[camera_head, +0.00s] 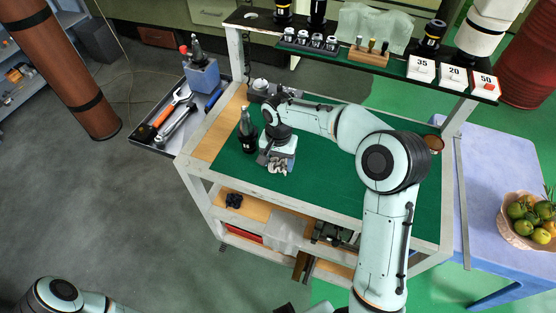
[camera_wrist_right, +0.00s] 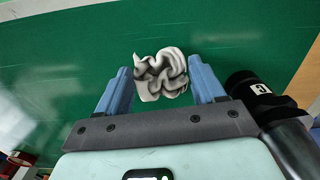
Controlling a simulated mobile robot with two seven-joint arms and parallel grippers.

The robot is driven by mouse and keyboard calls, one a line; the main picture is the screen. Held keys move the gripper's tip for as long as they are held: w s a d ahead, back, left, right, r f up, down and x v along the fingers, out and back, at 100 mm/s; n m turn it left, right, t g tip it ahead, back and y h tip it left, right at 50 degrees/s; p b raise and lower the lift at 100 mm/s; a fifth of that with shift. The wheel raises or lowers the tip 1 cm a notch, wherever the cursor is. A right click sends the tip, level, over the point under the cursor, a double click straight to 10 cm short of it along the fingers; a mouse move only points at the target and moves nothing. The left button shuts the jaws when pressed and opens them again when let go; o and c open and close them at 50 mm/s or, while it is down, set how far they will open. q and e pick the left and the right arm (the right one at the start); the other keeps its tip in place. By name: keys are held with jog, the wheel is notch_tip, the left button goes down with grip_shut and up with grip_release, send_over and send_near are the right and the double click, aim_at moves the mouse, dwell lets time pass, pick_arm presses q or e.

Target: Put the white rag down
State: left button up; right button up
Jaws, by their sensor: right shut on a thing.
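The white rag (camera_head: 279,168) is a crumpled, grey-shaded cloth over the left part of the cart's green top (camera_head: 330,185). My right gripper (camera_wrist_right: 160,82) is shut on the rag (camera_wrist_right: 162,74), which is bunched between its two blue fingers. In the head view the right gripper (camera_head: 275,160) points down at the green top, with the rag low over it or touching it; I cannot tell which. Only a piece of my left arm shows at the bottom left, and its gripper is out of view.
A dark tool holder (camera_head: 247,132) stands upright close beside the right gripper; it also shows in the wrist view (camera_wrist_right: 250,90). A grey tray (camera_head: 172,128) with wrenches is at the left. An upper shelf (camera_head: 345,62) carries tool holders and number cards. Green top nearer the front is clear.

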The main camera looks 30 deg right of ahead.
pick_arm(q)
jog(key=shift+s+f, duration=0.2)
jog(key=shift+f, duration=0.1)
pick_arm(e)
jog(key=shift+f, duration=0.45)
jog(key=o, duration=1.1)
pick_arm(q)
jog(key=shift+w+r+p, duration=0.6)
jog(key=shift+w+r, duration=0.15)
jog(key=shift+r, duration=0.35)
pick_arm(e)
notch_tip(320, 180, up, 13)
jog(key=shift+d+r, duration=0.15)
jog(key=shift+r, duration=0.05)
